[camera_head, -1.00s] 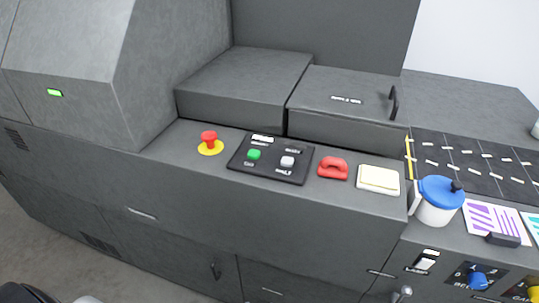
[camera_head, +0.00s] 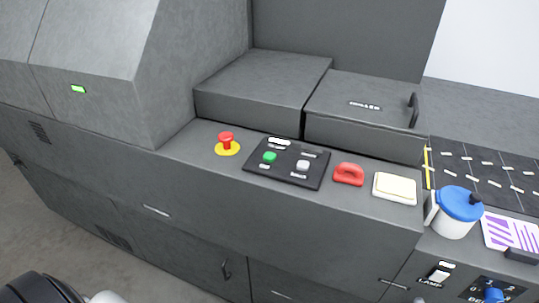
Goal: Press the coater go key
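A dark control panel (camera_head: 286,164) lies on the grey machine's sloping front ledge in the head view. It carries a green key (camera_head: 270,158) on the left and a white key (camera_head: 303,166) on the right. The small labels beside the keys are too blurred to read. Part of my own body shows at the lower left corner, well away from the panel. Neither gripper's fingers are in view.
Left of the panel is a red mushroom button on a yellow base (camera_head: 227,144). To its right are a red handle (camera_head: 348,174), a cream pad (camera_head: 395,188) and a white jug with a blue lid (camera_head: 456,212). A lidded cover (camera_head: 365,120) stands behind.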

